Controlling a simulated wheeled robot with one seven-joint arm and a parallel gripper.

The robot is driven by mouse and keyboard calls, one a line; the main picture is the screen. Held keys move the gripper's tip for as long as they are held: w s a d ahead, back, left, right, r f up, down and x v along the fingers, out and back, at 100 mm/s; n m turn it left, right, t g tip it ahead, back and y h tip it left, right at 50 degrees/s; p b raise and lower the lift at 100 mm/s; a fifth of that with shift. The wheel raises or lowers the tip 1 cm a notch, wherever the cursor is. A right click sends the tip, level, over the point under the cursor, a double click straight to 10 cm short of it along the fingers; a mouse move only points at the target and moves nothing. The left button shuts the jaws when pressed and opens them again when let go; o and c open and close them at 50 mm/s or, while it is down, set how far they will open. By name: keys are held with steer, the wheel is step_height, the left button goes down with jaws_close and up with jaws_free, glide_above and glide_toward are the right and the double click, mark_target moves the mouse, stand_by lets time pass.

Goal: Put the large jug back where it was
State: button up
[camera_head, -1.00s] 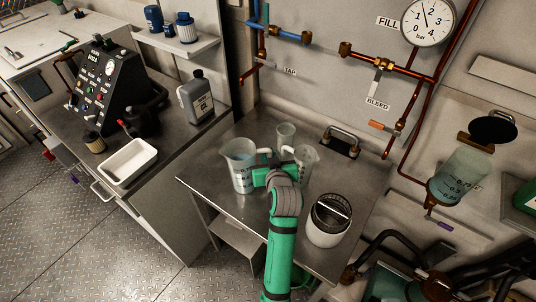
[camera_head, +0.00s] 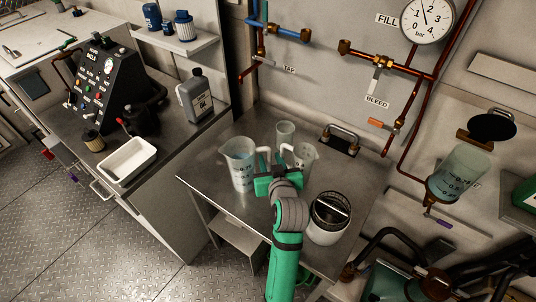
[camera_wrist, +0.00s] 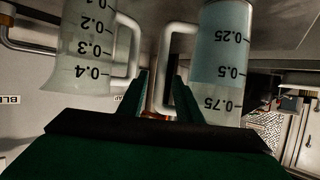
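The large jug (camera_head: 240,168) is clear, with a pale blue liquid. It stands upright at the left of the steel table (camera_head: 222,207). In the wrist view the large jug (camera_wrist: 222,60) is upside down at the right, its handle towards my gripper. A smaller measuring jug (camera_head: 309,156) stands to the right; it shows at the left of the wrist view (camera_wrist: 85,50). My gripper (camera_head: 274,160) is between the two jugs, fingers apart. In the wrist view the large jug's handle bar appears between the fingers (camera_wrist: 160,88); I cannot tell whether they touch it.
A clear beaker (camera_head: 285,132) stands behind my gripper. A white canister with a dark top (camera_head: 327,225) stands at the front right, close to my arm. A wall handle bracket (camera_head: 341,142) and copper pipes are at the back. The table's front left is bare.

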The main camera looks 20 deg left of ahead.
steer(key=v, duration=0.6)
steer(key=shift+s, duration=0.25)
steer(key=shift+d+r, duration=0.1)
